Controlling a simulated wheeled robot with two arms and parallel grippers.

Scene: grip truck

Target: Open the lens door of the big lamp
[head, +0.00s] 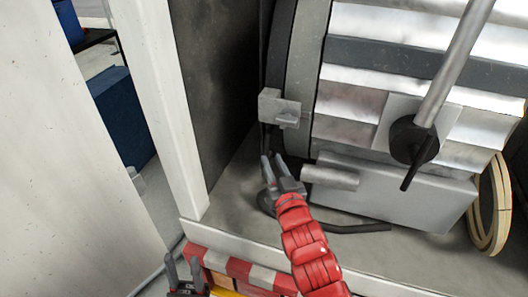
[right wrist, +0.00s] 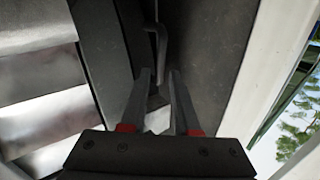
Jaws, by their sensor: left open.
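The big lamp (head: 400,55) is a ribbed silver drum lying on its side, with a grey lens door rim (head: 305,70) at its left end. A grey latch block (head: 280,108) sits on this rim. My right gripper (head: 272,160), on the red arm, is just below the block, open and empty. In the right wrist view its two fingers (right wrist: 160,75) stand apart, pointing at a bent dark rod (right wrist: 160,42) beyond them; I cannot tell if they touch it. My left gripper (head: 184,262) is open and empty at the bottom edge, low and away from the lamp.
A white post (head: 165,100) and a dark panel (head: 215,70) stand left of the lamp. A metal pole with a black knob (head: 414,140) crosses its front. A coiled cable (head: 492,205) hangs at the right.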

